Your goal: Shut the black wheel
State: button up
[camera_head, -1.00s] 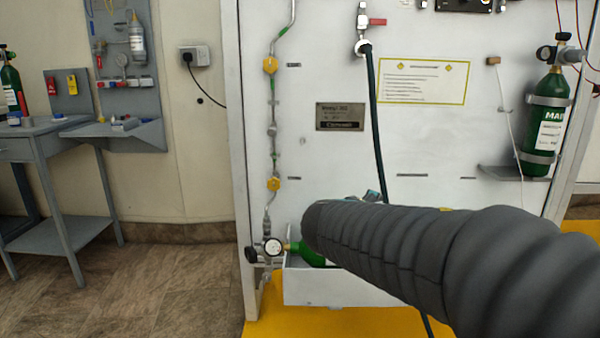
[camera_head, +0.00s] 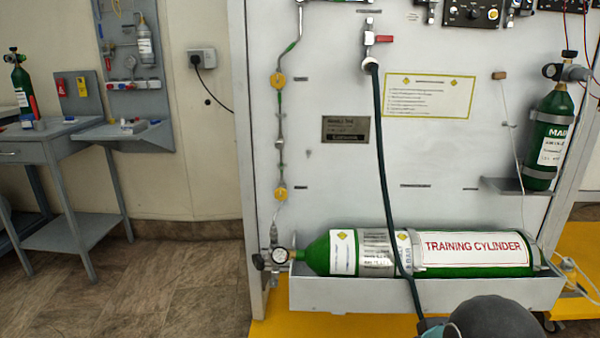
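A small black wheel (camera_head: 258,262) sits at the far left of the valve on the green training cylinder (camera_head: 315,255). The cylinder lies on its side in a white tray (camera_head: 420,296) at the foot of the white panel. A round gauge (camera_head: 281,256) is just right of the wheel, in front of the valve. Nothing touches the wheel. I cannot tell from this view whether it is turned open or shut. My gripper is not visible; only a dark rounded part of my arm shows at the bottom, right of centre.
A dark green hose (camera_head: 381,160) hangs across the cylinder. Grey tables (camera_head: 60,145) stand at left. The floor left of the panel (camera_head: 160,290) is clear.

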aim_at(258, 260)
jog(key=z, duration=1.15)
jog(key=k, duration=0.4)
jog(key=u, duration=1.15)
